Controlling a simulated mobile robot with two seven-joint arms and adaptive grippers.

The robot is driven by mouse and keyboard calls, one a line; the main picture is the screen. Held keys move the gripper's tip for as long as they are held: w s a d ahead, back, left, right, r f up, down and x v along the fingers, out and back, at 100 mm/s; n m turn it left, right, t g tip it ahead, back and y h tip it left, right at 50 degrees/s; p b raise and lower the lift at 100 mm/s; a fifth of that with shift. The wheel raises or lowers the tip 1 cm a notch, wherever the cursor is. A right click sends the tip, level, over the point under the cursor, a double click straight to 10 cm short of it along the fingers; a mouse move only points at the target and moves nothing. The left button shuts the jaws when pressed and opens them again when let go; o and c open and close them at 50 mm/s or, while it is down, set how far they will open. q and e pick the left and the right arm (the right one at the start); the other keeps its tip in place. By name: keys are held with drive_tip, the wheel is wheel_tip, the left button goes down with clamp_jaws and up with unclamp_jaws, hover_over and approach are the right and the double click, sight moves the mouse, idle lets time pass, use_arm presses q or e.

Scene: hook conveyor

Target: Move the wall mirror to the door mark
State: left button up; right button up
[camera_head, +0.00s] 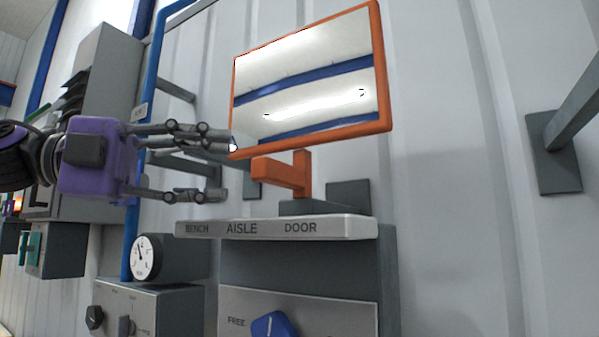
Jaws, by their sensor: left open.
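The wall mirror (308,82) has an orange frame and stands tilted on an orange arm and post (301,174). Its glass reflects a ceiling with blue beams and lights. Below it a grey ledge carries the printed words BENCH, AISLE and DOOR; the DOOR mark (300,228) is at the right, AISLE (242,229) in the middle, BENCH at the left. An orange stub of the mount points left, above AISLE. My left gripper (228,170) is open, with its fingers pointing right, close to the mirror's lower left corner. Whether a fingertip touches the frame I cannot tell. My right gripper is not in view.
A blue knob (273,326) beside the word FREE sits on a panel below the ledge. A round gauge (146,257) and a box with dark knobs (148,309) stand at lower left. A blue upright pipe (152,100) runs behind my left gripper. A grey bracket (556,150) juts from the wall at right.

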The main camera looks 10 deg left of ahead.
sight(253, 170)
use_arm(q)
drive_tip(key=shift+w+d+f+b, duration=0.4)
drive_tip(key=shift+w+b, duration=0.15)
drive_tip(key=shift+b, duration=0.2)
drive_tip(key=b+x, duration=0.2)
drive_tip(key=x, duration=0.3)
drive_tip(key=shift+s+d+r, duration=0.1)
drive_tip(key=shift+d+r, duration=0.1)
drive_tip(key=shift+d, duration=0.2)
drive_tip(key=shift+d+b, duration=0.15)
drive_tip(key=shift+b, duration=0.15)
drive_tip(key=shift+d+r, duration=0.1)
drive_tip(key=shift+r, duration=0.1)
drive_tip(key=shift+c, duration=0.8)
drive_tip(key=c, duration=0.8)
clamp_jaws()
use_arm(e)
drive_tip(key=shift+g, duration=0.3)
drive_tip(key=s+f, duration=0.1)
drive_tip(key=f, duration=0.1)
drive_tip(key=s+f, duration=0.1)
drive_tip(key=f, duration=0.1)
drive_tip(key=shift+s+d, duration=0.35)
